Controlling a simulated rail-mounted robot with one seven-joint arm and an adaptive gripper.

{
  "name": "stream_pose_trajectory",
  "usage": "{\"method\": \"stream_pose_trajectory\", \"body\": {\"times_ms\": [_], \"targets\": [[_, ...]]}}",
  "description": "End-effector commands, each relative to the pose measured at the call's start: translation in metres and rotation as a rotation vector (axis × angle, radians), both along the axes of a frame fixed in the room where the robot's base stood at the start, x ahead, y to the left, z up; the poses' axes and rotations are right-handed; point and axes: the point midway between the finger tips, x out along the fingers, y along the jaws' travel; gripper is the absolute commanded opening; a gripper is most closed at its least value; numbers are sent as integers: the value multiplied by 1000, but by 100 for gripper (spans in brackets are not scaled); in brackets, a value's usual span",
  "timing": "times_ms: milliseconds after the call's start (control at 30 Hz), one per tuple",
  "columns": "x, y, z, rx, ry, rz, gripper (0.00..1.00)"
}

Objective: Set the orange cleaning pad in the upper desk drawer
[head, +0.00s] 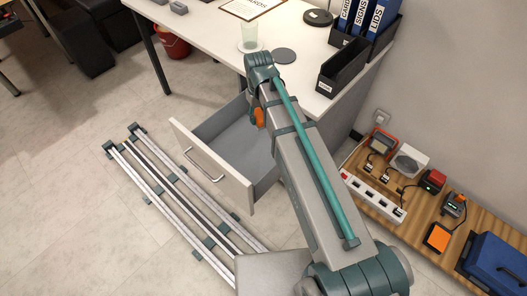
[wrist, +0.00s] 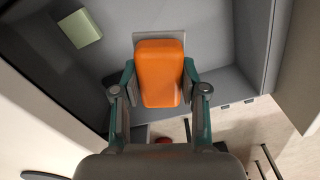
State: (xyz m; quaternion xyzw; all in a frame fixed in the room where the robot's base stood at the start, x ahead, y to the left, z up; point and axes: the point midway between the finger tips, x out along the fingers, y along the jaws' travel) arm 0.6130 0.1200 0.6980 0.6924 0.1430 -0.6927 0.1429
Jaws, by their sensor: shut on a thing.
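The orange cleaning pad (wrist: 160,75) is between the two fingers of my gripper (wrist: 159,82), which is shut on it in the wrist view. A strip of it also shows beside my arm in the head view (head: 259,117). The upper desk drawer (head: 236,175) is pulled open, with a white front and a grey inside. In the wrist view the pad is seen over the grey drawer floor (wrist: 212,35); its height above the floor is hard to tell. My arm hides the gripper and part of the drawer in the head view.
A pale green block (wrist: 80,28) lies in the drawer at the left of the wrist view. A grey flat piece (wrist: 158,36) shows behind the pad. A glass (head: 249,37) and a black holder (head: 344,68) stand on the desk (head: 212,30) above. Rails (head: 180,200) lie on the floor.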

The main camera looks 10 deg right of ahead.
Motion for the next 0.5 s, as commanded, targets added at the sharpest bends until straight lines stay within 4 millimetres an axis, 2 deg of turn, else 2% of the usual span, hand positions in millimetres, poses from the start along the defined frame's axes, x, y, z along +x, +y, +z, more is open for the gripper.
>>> {"method": "stream_pose_trajectory", "body": {"times_ms": [33,200,333,500], "targets": [[1,8,-28,0,1,32,15],[1,31,-73,0,1,150,15],[2,45,-98,0,0,235,15],[3,56,-116,1,-1,311,15]]}}
